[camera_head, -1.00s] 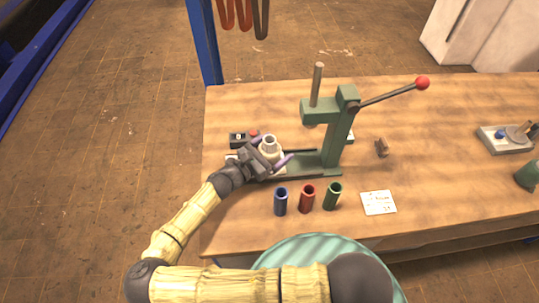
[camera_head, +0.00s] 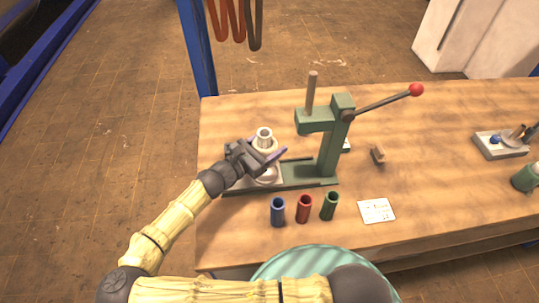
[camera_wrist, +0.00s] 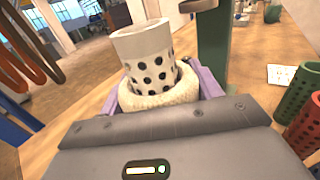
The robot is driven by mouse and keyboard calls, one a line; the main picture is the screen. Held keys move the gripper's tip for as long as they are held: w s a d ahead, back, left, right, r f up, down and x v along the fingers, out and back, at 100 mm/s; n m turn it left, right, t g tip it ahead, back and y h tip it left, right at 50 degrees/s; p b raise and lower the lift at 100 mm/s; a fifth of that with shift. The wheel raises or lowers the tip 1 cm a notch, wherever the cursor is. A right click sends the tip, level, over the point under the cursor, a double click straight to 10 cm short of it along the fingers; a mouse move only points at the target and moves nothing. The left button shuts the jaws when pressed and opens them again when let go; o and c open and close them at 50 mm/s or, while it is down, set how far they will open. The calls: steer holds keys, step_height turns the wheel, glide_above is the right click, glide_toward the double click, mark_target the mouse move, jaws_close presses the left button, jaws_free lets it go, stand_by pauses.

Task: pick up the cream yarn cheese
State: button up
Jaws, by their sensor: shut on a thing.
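The cream yarn cheese (camera_wrist: 160,92) is a thick cream ring of yarn around a pale tube with dark holes. The tube's top stands clear above the gripper in the wrist view and also shows in the head view (camera_head: 264,136). My gripper (camera_head: 266,153) is shut on the cheese, with its purple fingers on either side. The cheese is upright, leaning slightly in the wrist view. It is held above the base of the green press (camera_head: 328,150), left of its column. A pale round piece (camera_head: 270,177) shows beneath my gripper on the base.
Blue (camera_head: 278,212), red (camera_head: 304,208) and green (camera_head: 329,206) tubes stand in front of the press. A white card (camera_head: 377,210) lies to their right. The press lever (camera_head: 385,101) reaches right. A small brown block (camera_head: 378,154) and a grey tray (camera_head: 498,148) lie farther right.

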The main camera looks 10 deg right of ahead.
mark_target(270, 137)
steer(key=shift+r, duration=1.55)
